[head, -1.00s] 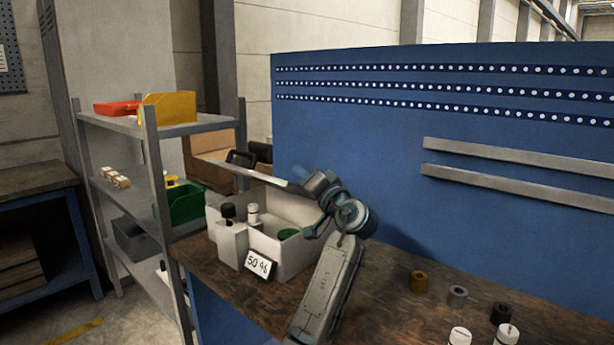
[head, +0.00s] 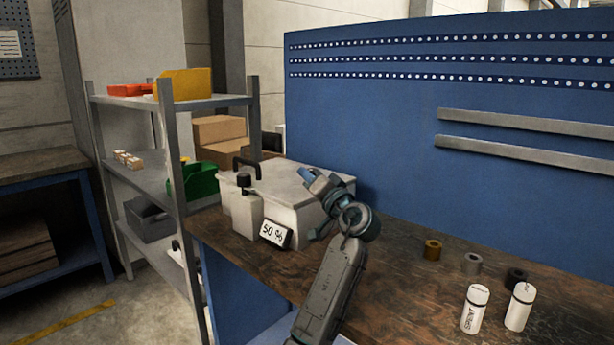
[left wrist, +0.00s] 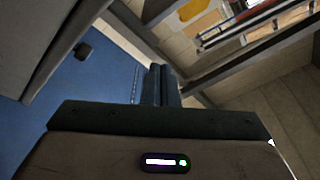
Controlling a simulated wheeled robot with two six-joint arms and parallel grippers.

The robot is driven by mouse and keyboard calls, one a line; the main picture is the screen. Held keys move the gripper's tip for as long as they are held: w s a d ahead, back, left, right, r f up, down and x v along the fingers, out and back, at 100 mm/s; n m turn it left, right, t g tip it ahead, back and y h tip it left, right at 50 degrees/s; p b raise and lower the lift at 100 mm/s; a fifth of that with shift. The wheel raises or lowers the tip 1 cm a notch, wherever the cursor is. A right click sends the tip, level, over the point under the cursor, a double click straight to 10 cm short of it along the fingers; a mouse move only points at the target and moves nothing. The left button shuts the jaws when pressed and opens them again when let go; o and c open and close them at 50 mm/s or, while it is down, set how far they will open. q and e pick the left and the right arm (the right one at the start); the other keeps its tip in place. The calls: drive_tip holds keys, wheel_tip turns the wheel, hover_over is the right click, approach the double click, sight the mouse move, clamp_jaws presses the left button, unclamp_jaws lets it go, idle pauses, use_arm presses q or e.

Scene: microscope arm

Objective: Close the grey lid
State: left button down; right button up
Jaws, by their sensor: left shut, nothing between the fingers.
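The grey lid (head: 285,181) lies nearly flat over the top of the white box (head: 310,222) in the head view; I cannot tell whether it sits fully flush. A dark handle (head: 246,165) stands up at the lid's left end. My left gripper (head: 308,177) is shut and empty, at the lid's right end, touching it or just above it. The gripper's closed fingers also show in the left wrist view (left wrist: 163,86), pointing up toward the ceiling. The inside of the box is hidden by the lid. My right gripper is not in view.
A white bottle with a black cap (head: 244,210) and a "50 %" card (head: 275,234) stand before the box. A shelf rack (head: 172,170) stands left.

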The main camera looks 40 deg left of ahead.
use_arm(q)
drive_tip(key=shift+f, duration=0.15)
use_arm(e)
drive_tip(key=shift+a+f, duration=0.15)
